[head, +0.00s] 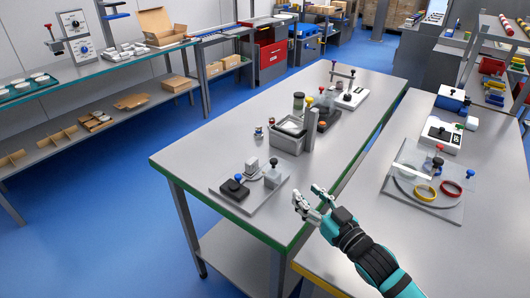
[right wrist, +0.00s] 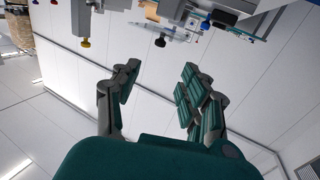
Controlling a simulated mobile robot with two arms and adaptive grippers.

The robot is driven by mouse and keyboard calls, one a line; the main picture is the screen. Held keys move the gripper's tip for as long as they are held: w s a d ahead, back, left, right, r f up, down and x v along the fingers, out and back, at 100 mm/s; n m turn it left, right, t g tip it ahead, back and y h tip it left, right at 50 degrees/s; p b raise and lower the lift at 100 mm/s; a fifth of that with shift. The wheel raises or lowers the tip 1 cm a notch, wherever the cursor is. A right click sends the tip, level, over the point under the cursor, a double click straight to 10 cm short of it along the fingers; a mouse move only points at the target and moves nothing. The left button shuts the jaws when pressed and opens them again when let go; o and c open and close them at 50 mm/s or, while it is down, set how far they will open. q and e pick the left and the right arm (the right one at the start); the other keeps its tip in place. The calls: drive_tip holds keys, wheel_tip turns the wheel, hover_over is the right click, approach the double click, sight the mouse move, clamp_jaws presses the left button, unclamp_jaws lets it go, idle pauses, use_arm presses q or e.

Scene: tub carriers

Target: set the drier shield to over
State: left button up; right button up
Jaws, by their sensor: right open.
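I cannot tell for certain which fixture is the drier shield. A grey plate (head: 212,186) at the near end of the green-edged table carries a black block with a blue knob (head: 236,178) and a grey block with a dark knob (head: 272,176). My right gripper (head: 312,196) is to the right of this plate, above the table's edge, open and empty. In the right wrist view its two fingers (right wrist: 160,88) stand apart with nothing between them. Fixtures with yellow, black and blue knobs (right wrist: 160,42) show beyond the fingers. My left gripper is not in view.
A grey bin (head: 286,142) with jars and a post stands mid-table. A white-based fixture (head: 350,98) is at the far end.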

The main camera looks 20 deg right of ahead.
drive_tip(key=p, duration=0.2)
approach(276, 162)
drive_tip(key=w, duration=0.1)
drive_tip(key=x, duration=0.9)
drive_tip(key=shift+w+a+p, duration=0.2)
drive_tip(key=shift+a+p, duration=0.05)
drive_tip(key=shift+p, duration=0.15)
drive_tip(key=shift+w+a, duration=0.1)
drive_tip(key=shift+w, duration=0.25)
clamp_jaws()
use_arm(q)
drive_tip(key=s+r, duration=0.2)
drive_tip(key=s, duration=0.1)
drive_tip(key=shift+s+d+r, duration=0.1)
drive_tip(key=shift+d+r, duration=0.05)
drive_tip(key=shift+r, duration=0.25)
use_arm(e)
drive_tip(key=shift+f, duration=0.1)
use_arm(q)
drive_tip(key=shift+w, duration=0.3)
use_arm(e)
drive_tip(key=shift+w+f, duration=0.15)
